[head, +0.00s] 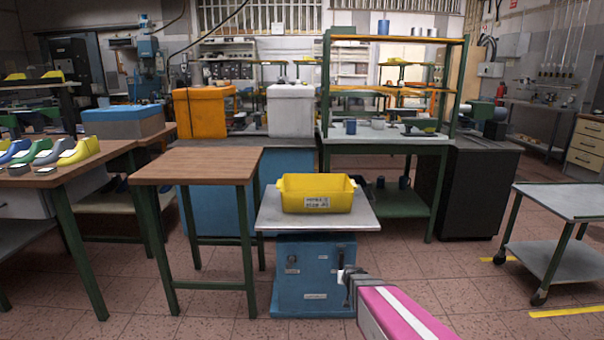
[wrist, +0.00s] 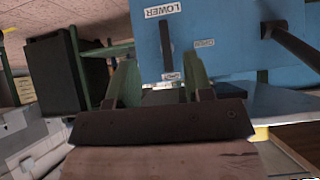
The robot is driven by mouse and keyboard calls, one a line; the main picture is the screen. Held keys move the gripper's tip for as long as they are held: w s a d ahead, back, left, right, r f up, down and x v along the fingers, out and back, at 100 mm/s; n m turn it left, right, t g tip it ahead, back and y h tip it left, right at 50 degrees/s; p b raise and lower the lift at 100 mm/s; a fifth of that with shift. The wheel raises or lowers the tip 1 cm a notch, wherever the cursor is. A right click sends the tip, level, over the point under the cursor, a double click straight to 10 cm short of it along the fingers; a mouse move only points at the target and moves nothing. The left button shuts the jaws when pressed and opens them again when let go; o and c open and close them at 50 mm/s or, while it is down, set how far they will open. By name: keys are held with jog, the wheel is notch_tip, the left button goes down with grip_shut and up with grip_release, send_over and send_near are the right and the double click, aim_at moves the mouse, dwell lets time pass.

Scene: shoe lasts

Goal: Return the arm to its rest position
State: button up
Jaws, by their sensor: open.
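My arm, pink with a white stripe, reaches in from the bottom right of the head view. Its end, my gripper (head: 346,280), is in front of the blue machine base (head: 300,270). In the wrist view my gripper (wrist: 160,82) shows two fingers standing apart with nothing between them. A blue surface (wrist: 215,40) with a "LOWER" label lies beyond them. In the head view the fingers are small and their gap is hard to make out.
A yellow bin (head: 317,204) stands on the grey top (head: 275,219) of the blue machine. A wooden table (head: 198,166) is to its left. Several coloured shoe lasts (head: 42,152) sit at far left. A wheeled cart (head: 572,203) is at right. Floor between machine and cart is clear.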

jog(key=s+r+g, duration=0.4)
jog(key=s+r, duration=0.1)
jog(key=s, duration=0.5)
jog(key=s+r+g, duration=0.5)
jog(key=s, duration=0.5)
jog(key=shift+s+r, duration=0.15)
jog(key=shift+s, duration=0.2)
